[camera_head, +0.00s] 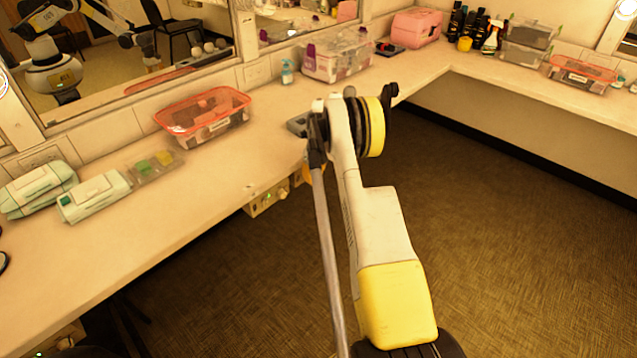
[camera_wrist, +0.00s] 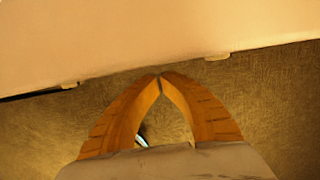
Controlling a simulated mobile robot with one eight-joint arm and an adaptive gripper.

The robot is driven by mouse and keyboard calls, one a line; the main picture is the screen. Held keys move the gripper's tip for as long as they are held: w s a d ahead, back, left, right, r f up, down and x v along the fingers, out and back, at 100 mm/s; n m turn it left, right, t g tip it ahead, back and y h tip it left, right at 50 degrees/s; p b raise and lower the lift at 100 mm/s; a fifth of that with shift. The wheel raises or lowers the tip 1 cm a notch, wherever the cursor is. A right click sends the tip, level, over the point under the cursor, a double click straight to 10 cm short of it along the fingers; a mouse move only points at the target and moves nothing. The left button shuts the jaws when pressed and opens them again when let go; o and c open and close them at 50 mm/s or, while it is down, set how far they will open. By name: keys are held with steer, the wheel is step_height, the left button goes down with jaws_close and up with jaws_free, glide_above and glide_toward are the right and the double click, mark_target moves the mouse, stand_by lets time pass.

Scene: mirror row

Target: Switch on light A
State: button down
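A pale switch box (camera_head: 267,199) with small round details is mounted under the counter's front edge in the head view. I cannot read a label on it, nor tell which light is A. My gripper (camera_wrist: 160,77) shows two orange fingers in the wrist view, with their tips together and nothing visible between them. It points toward the counter's front edge, with floor behind the fingers. In the head view my arm reaches to the edge right of the switch box, and the fingers are mostly hidden behind it. Two small pale pieces (camera_wrist: 217,56) show along the edge in the wrist view.
The counter (camera_head: 215,180) carries a red-rimmed bin (camera_head: 205,125), mint cases (camera_head: 95,196) and a clear bin (camera_head: 337,58). Mirrors (camera_head: 125,45) line the wall. Lit bulbs show at the right (camera_head: 628,8) and left edges. Another box (camera_head: 65,340) sits lower left. Carpet (camera_head: 510,210) is clear.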

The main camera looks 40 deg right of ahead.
steer(key=shift+w, duration=0.55)
steer(key=shift+w+a+f+t+b, duration=0.1)
steer(key=shift+w+f+t+b, duration=0.35)
steer(key=shift+t, duration=0.35)
steer(key=shift+r, duration=0.25)
